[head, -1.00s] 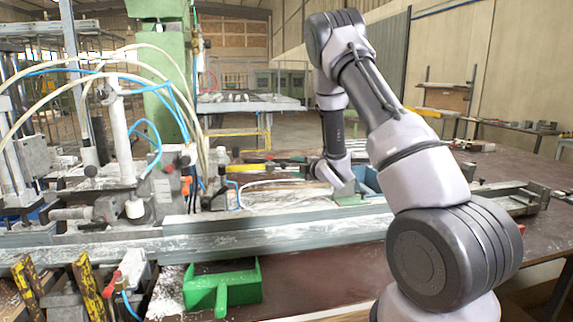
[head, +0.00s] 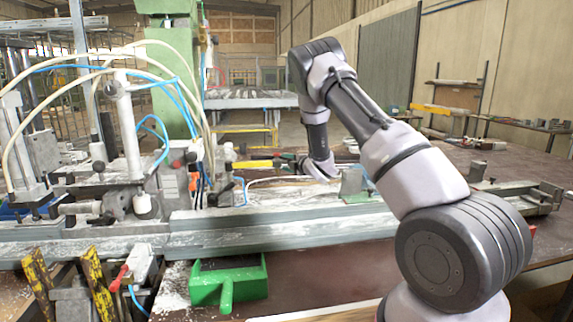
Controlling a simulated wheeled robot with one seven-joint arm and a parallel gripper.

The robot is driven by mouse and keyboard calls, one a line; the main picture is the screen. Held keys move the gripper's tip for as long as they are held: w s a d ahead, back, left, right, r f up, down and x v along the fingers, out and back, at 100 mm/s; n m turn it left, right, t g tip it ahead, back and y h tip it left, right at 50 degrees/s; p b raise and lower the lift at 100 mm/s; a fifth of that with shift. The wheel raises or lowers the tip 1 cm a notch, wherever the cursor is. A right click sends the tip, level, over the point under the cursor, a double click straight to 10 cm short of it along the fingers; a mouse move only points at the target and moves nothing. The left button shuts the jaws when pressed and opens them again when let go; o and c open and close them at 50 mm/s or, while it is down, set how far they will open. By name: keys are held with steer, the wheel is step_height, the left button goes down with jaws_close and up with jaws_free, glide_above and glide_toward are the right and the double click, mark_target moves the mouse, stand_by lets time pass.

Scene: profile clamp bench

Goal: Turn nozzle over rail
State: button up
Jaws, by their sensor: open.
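The rail (head: 290,236) is a long grey metal profile lying across the bench from left to right, with pale dust on it. My gripper (head: 293,165) is small and partly blurred behind the rail, at the end of my arm, pointing left; its jaws are open. A yellow bar-shaped part with a dark end (head: 254,164) lies just left of it; I cannot tell whether they touch. An orange fitting (head: 194,182) hangs among the hoses further left. I cannot tell for sure which part is the nozzle.
White and blue hoses (head: 165,75) arch over the clamp machinery at left. A green dustpan-like tray (head: 228,284) sits in front of the rail. A grey block (head: 353,181) stands behind the rail, right of my gripper. The brown bench top (head: 330,268) is clear at front centre.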

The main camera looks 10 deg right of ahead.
jaws_close()
steer(key=shift+d, duration=0.2)
stand_by(1.2)
